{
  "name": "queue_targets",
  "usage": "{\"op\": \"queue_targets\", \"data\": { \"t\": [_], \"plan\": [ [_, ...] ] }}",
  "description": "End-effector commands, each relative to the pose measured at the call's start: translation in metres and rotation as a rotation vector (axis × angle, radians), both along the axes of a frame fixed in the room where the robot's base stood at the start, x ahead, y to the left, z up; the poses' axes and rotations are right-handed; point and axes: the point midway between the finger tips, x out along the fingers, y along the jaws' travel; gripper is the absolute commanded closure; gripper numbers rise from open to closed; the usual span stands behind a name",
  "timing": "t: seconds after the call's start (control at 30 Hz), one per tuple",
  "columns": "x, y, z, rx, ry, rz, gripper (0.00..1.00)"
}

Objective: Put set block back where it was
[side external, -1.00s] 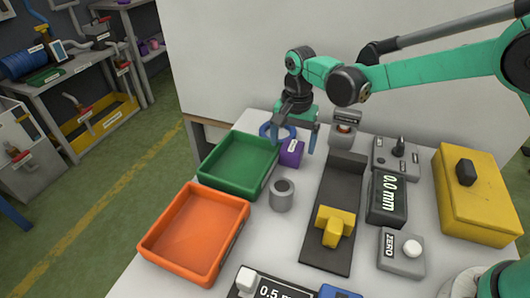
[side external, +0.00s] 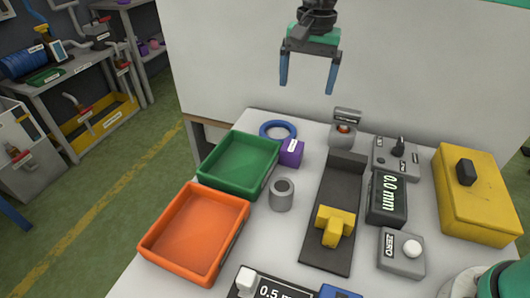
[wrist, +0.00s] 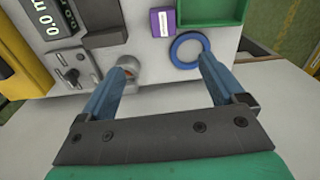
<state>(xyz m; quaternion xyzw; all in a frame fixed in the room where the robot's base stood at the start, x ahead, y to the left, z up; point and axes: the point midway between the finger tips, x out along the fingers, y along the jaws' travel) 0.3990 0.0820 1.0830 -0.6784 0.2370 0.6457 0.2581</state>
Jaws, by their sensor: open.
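A small purple block (side external: 291,154) with a white label stands on the bench by the right wall of the green tray (side external: 240,165). The label's text is too small to read, so I cannot tell whether it is the set block. The block also shows at the top of the wrist view (wrist: 163,20). A blue ring (side external: 278,129) lies flat behind it. My gripper (side external: 308,88) is open and empty, raised above the back of the bench, fingers pointing down. In the wrist view my gripper (wrist: 160,72) has nothing between its blue fingers.
An orange tray (side external: 195,232) sits in front of the green one. A grey cylinder (side external: 281,195) stands beside the dark track, which carries a yellow piece (side external: 335,225). A 0.0 mm display (side external: 387,197), ZERO button box (side external: 402,251) and yellow box (side external: 478,195) fill the right side.

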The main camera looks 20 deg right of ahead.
Motion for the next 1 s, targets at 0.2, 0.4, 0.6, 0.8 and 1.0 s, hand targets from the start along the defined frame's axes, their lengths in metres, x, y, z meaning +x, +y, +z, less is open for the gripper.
{"op": "queue_targets", "data": {
  "t": [0.2, 0.4, 0.6, 0.8, 1.0],
  "plan": [
    [-0.045, -0.034, 0.014, -0.013, -0.188, 0.222, 0.11],
    [-0.095, -0.061, 0.000, -0.092, -0.373, 0.446, 0.11],
    [-0.130, -0.077, -0.026, -0.197, -0.499, 0.611, 0.11],
    [-0.142, -0.082, -0.039, -0.250, -0.545, 0.677, 0.11],
    [-0.142, -0.082, -0.039, -0.252, -0.548, 0.682, 0.11]
  ]
}}
